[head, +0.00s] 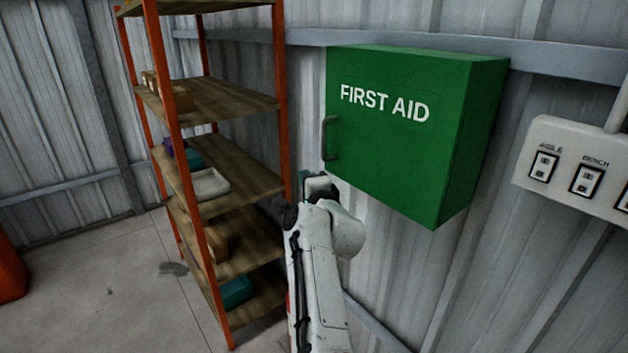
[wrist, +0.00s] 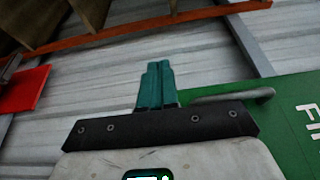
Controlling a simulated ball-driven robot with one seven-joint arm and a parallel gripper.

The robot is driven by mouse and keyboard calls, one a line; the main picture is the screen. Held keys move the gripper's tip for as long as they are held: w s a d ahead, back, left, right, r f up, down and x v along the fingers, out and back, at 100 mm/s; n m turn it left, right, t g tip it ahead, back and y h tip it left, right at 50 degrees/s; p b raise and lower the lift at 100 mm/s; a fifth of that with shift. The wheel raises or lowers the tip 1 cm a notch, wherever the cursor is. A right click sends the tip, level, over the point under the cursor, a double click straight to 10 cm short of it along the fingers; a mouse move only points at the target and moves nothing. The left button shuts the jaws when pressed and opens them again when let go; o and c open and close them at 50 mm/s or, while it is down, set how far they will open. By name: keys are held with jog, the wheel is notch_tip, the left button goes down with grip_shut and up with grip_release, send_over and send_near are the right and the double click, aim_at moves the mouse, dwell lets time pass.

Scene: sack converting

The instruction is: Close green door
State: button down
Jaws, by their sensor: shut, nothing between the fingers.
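The green door (head: 385,125) is the front of a wall-mounted first aid cabinet (head: 475,140) with white FIRST AID lettering. It looks flush with the cabinet, and I see no gap at its edges. Its dark handle (head: 328,138) is at the door's left edge. My gripper (head: 318,183) is just below and left of the handle, partly hidden by my arm. In the wrist view my teal fingers (wrist: 155,85) are together and empty. The handle (wrist: 235,95) and the green door (wrist: 285,125) are to their right, apart from the fingertips.
An orange-framed shelf rack (head: 215,185) with boxes and trays stands close on the left of my arm. A white switch panel (head: 575,170) is on the corrugated wall at right. An orange object (head: 10,270) is at the far left. The floor (head: 100,285) between is clear.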

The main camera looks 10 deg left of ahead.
jog(key=s+a, duration=0.5)
jog(key=s, duration=0.1)
jog(key=d+f+n+g+h, duration=0.1)
jog(key=d+f+n+h, duration=0.1)
jog(key=d+f, duration=0.55)
jog(key=d+f+n+g+h, duration=0.1)
jog(key=d+f, duration=0.3)
jog(key=d, duration=0.6)
jog(key=s+d+f+n+g+h, duration=0.2)
jog(key=s+d+f, duration=0.35)
jog(key=d, duration=0.35)
jog(key=s+d+f+n+g+h, duration=0.1)
jog(key=s+d+f+h, duration=0.1)
jog(key=s+d+f, duration=0.55)
jog(key=s+d+f+n+g+h, duration=0.1)
jog(key=s+d+f+n+g, duration=0.15)
jog(key=s+d, duration=0.5)
jog(key=s+d+f+n+g+h, duration=0.1)
jog(key=s+d+f+g, duration=0.15)
jog(key=s+d, duration=0.45)
jog(key=s+d+f+n+g, duration=0.1)
jog(key=s+g, duration=0.3)
jog(key=s, duration=1.9)
jog(key=shift+s+d+f+n, duration=0.15)
jog(key=shift+d+f+n, duration=0.2)
jog(key=shift+n, duration=0.1)
